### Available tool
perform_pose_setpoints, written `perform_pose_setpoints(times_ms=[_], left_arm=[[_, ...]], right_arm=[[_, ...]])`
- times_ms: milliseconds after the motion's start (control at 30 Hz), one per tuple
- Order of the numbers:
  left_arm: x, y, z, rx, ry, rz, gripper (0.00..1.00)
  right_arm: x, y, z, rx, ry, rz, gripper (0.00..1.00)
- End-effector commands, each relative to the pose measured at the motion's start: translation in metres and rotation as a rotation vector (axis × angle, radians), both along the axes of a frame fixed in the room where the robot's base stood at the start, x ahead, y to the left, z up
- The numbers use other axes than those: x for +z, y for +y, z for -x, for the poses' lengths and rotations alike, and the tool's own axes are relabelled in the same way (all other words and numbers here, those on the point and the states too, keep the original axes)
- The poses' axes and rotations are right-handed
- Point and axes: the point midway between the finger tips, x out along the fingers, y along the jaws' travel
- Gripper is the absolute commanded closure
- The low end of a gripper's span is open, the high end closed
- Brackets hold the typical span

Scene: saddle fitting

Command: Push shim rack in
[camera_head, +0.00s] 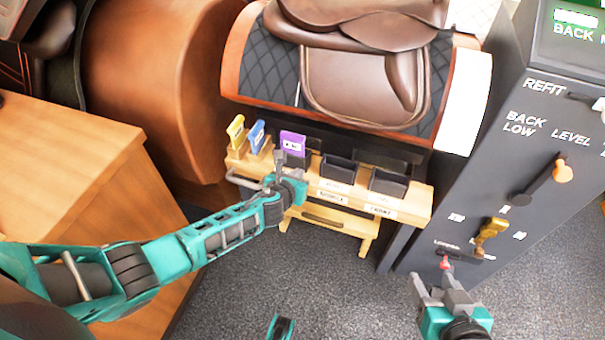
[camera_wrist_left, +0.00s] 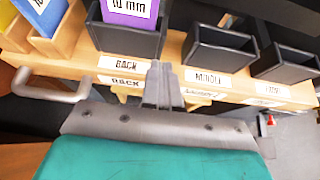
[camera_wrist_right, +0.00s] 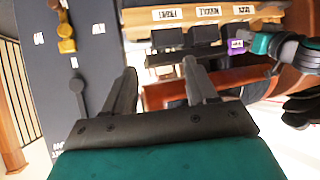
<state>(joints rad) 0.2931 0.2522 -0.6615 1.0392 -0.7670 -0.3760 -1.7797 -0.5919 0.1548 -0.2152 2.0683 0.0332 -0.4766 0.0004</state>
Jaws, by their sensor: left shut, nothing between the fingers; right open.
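The shim rack (camera_head: 410,205) is a pale wooden drawer-like shelf under the saddle. It carries yellow (camera_head: 236,130), blue (camera_head: 257,136) and purple (camera_head: 293,143) shims and black pockets (camera_head: 388,184). The purple shim (camera_wrist_left: 130,12) sits in the pocket labelled BACK. A grey bar handle (camera_wrist_left: 50,84) is on the rack's front at the left. My left gripper (camera_head: 281,160) is shut and empty at the rack's front edge; its tips (camera_wrist_left: 160,75) overlap the front beside the BACK label, and contact cannot be told. My right gripper (camera_head: 432,287) is open and empty, low at the right, away from the rack.
A dark control panel (camera_head: 480,160) with levers and a yellow knob (camera_head: 490,232) stands right of the rack. A brown saddle (camera_head: 360,80) sits above it. A wooden cabinet (camera_head: 60,160) is at the left. The grey carpet (camera_head: 320,280) in front is clear.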

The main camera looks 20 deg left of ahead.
Motion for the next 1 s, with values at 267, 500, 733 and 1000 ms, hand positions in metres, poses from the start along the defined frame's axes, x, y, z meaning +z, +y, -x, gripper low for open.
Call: perform_pose_setpoints(times_ms=[267, 500, 733, 1000], left_arm=[[0.033, 0.002, 0.053, -0.004, 0.004, -0.001, 1.00], [0.047, 0.003, 0.082, -0.002, 0.003, -0.001, 1.00], [0.049, 0.002, 0.089, -0.001, 0.003, 0.003, 1.00], [0.057, -0.019, 0.125, 0.250, 0.100, 0.501, 1.00]], right_arm=[[0.032, -0.003, 0.000, -0.011, -0.017, 0.003, 0.43], [0.024, -0.014, 0.007, -0.033, 0.007, 0.021, 0.43], [0.023, -0.015, 0.009, -0.033, 0.004, 0.022, 0.43], [0.034, -0.015, 0.009, -0.032, 0.003, 0.026, 0.43]])
